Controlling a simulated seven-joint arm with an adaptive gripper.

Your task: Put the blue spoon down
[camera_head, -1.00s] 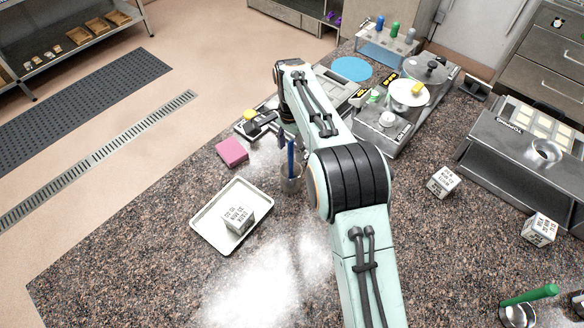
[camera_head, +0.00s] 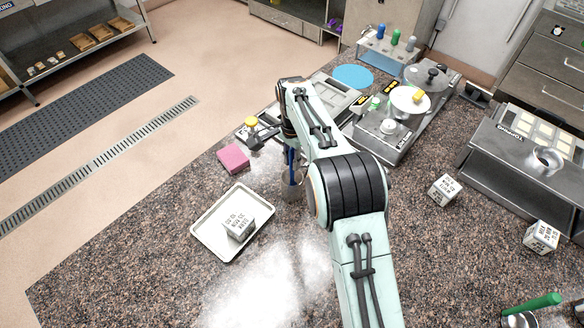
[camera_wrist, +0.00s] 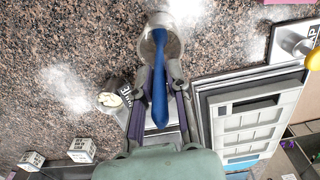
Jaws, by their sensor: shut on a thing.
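My gripper (camera_wrist: 158,92) is shut on the blue spoon (camera_wrist: 159,72), whose handle runs between the two fingers in the wrist view. The spoon's far end is in the mouth of a round, clear or shiny cup (camera_wrist: 174,24). The fingers are largely hidden in the head view.
A white tray (camera_head: 207,236) with a lettered cube (camera_head: 238,228) lies left of the cup. A pink block (camera_head: 233,158) lies beyond it. A rack (camera_head: 390,52) with coloured handles stands at the back. More cubes (camera_head: 443,189) are at right. The front-left counter is bare.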

